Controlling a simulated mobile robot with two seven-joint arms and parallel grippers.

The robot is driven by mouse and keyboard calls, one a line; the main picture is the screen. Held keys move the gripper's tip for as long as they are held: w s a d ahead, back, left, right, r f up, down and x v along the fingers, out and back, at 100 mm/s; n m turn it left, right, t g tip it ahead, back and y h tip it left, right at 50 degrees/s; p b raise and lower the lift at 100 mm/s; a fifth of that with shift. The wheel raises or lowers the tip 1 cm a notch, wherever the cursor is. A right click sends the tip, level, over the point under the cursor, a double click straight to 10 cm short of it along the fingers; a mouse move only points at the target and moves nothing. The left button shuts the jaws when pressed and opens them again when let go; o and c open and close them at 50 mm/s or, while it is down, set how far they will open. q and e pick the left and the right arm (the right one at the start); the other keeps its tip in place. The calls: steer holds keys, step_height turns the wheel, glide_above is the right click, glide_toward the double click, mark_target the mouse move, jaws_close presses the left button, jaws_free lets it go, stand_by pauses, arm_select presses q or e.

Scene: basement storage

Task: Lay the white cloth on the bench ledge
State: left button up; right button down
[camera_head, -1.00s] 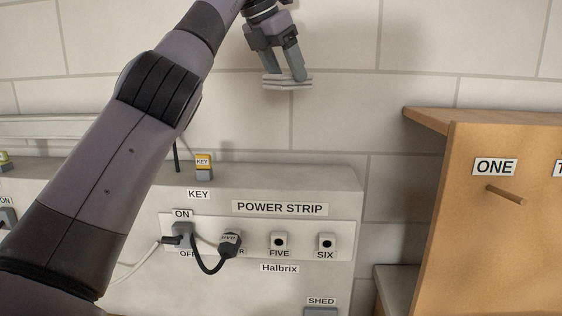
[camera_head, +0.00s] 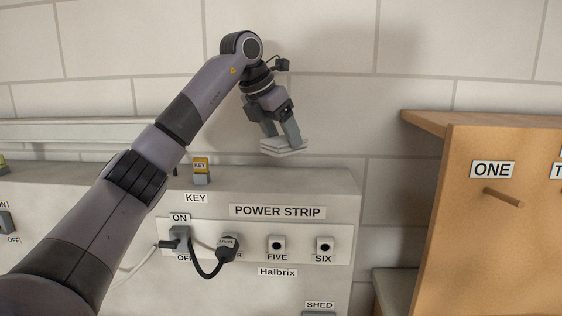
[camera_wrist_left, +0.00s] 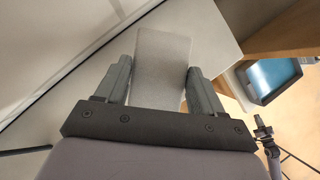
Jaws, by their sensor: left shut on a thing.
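The white cloth (camera_head: 284,147) is a folded, pale grey-white flat pad. My left gripper (camera_head: 280,138) is shut on it and holds it above the top of the bench ledge (camera_head: 262,180), near its right part. In the left wrist view the cloth (camera_wrist_left: 160,70) lies between the two fingers of the gripper (camera_wrist_left: 158,85), with the pale ledge top (camera_wrist_left: 75,122) below it. Whether the cloth touches the ledge I cannot tell; in the head view it appears above it.
A yellow-topped key switch (camera_head: 201,171) stands on the ledge left of the cloth. The front carries a power strip (camera_head: 300,241) with a black plug (camera_head: 228,248) and cable. A wooden cabinet (camera_head: 480,230) with a peg stands at the right. The ledge top right of the key is clear.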

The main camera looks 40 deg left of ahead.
arm_select(q)
steer(key=shift+f, duration=3.1)
steer(key=o, duration=1)
steer(key=shift+f, duration=0.1)
steer(key=v, duration=1.2)
steer(key=shift+d, duration=0.1)
